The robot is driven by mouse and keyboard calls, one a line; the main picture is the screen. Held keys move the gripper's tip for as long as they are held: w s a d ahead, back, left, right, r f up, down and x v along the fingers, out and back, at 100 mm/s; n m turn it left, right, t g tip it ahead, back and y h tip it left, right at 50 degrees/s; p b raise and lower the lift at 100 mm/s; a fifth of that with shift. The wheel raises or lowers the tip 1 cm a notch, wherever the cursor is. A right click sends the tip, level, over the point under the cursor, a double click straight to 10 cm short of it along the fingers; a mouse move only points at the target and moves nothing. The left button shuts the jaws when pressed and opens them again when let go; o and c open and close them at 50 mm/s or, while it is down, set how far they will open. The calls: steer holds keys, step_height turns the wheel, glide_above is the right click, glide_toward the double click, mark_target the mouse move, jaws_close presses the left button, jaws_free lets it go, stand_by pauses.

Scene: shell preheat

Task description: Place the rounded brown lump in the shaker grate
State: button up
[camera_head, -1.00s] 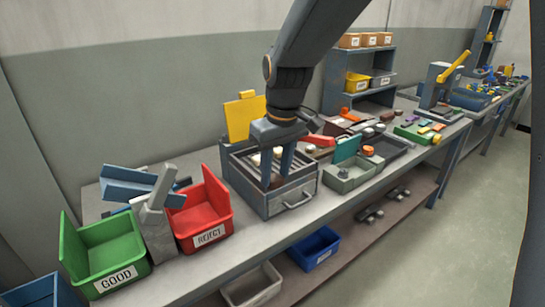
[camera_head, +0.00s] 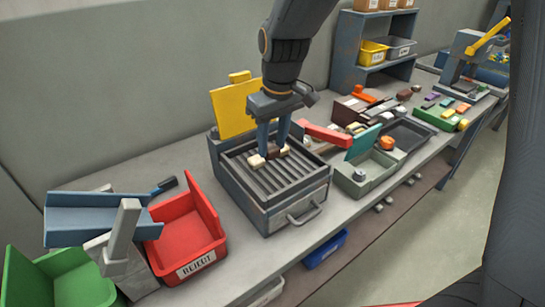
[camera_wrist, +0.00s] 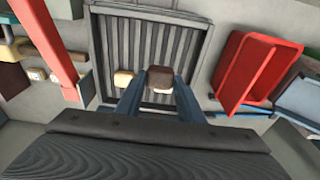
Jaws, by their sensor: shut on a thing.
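The shaker grate (camera_head: 262,186) is a grey slatted tray in a metal box with a front handle. It also fills the upper middle of the wrist view (camera_wrist: 140,40). My gripper (camera_head: 273,150) points down over the back part of the grate. It is shut on the brown lump (camera_wrist: 160,74), which shows between the fingertips in the wrist view. In the head view the brown lump (camera_head: 272,153) is small and partly covered by the fingers. I cannot tell whether it touches the slats.
A yellow panel (camera_head: 238,112) stands behind the grate box. The red REJECT bin (camera_head: 190,235) is at left, with a green bin (camera_head: 60,285) beyond. A red bar (camera_head: 326,133) and a grey-green box (camera_head: 368,174) stand close at right. The front slats are clear.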

steer(key=shift+f+p, duration=0.6)
steer(key=shift+f, duration=2.45)
steer(key=shift+f, duration=0.15)
steer(key=o, duration=1.1)
steer(key=shift+c, duration=0.2)
step_height(320, 180, up, 12)
steer(key=s+d+b, duration=0.1)
steer(key=s+b, duration=0.1)
steer(key=b, duration=0.1)
steer(key=s+d+f+m, duration=0.3)
steer(key=s+d+f, duration=0.2)
steer(key=d, duration=0.3)
steer(key=s+d+f+m+h, duration=0.1)
steer(key=s+d+f+m, duration=0.2)
steer(key=s+d+f, duration=0.3)
steer(key=shift+s+d+f+m, duration=0.25)
steer(key=shift+d+m, duration=0.15)
steer(key=shift+d, duration=0.8)
steer(key=shift+r, duration=0.1)
